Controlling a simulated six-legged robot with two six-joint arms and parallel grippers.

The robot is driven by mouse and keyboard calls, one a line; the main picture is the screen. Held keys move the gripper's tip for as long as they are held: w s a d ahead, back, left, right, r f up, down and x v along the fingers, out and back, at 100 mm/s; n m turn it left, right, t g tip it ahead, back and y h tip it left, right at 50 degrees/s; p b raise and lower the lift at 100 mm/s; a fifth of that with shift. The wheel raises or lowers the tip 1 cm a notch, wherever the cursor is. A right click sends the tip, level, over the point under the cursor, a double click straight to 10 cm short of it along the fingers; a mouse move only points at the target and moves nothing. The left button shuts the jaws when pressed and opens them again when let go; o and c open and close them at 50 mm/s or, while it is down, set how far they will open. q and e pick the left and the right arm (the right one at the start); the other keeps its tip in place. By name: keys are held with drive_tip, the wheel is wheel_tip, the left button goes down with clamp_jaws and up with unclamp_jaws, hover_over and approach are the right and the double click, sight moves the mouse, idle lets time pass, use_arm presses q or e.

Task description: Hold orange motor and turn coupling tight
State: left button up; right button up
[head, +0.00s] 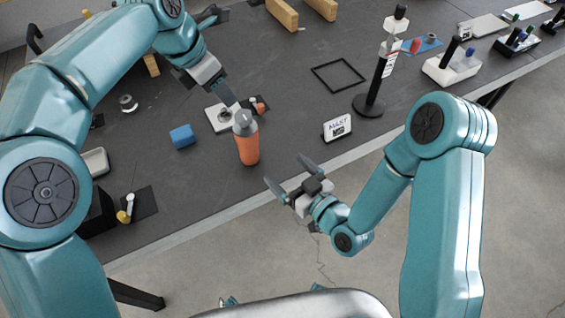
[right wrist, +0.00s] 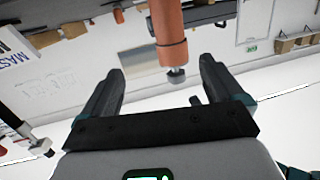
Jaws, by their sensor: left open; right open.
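The orange motor (head: 248,150) is upright over the front part of the table, with a grey upper section (head: 243,122). I take this grey section for the coupling, but its join is too small to judge. My left gripper (head: 232,100) is open just behind and above the motor's top; its fingertips partly overlap in view. My right gripper (head: 288,171) is open and empty, in front of the motor and to its right. In the right wrist view the orange body (right wrist: 168,25) and its grey end (right wrist: 176,74) appear between the open fingers (right wrist: 160,70), apparently beyond them.
A white plate (head: 214,121) lies behind the motor, and a blue block (head: 182,136) to its left. A small label stand (head: 338,127) and a black post on a round base (head: 369,105) stand to the right. The table's front edge runs below the motor.

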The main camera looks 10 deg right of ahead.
sight(241, 125)
drive_tip(key=shift+n+t+y, duration=0.3)
drive_tip(key=shift+n+y, duration=0.1)
drive_tip(key=shift+y, duration=0.3)
drive_tip(key=r+x, duration=0.1)
drive_tip(key=x, duration=0.4)
drive_tip(key=r+x, duration=0.1)
drive_tip(key=x, duration=0.5)
drive_tip(key=a+r+x, duration=0.1)
drive_tip(key=x, duration=0.5)
drive_tip(key=shift+s+r, duration=0.15)
drive_tip(key=shift+s, duration=0.1)
drive_tip(key=c, duration=1.6)
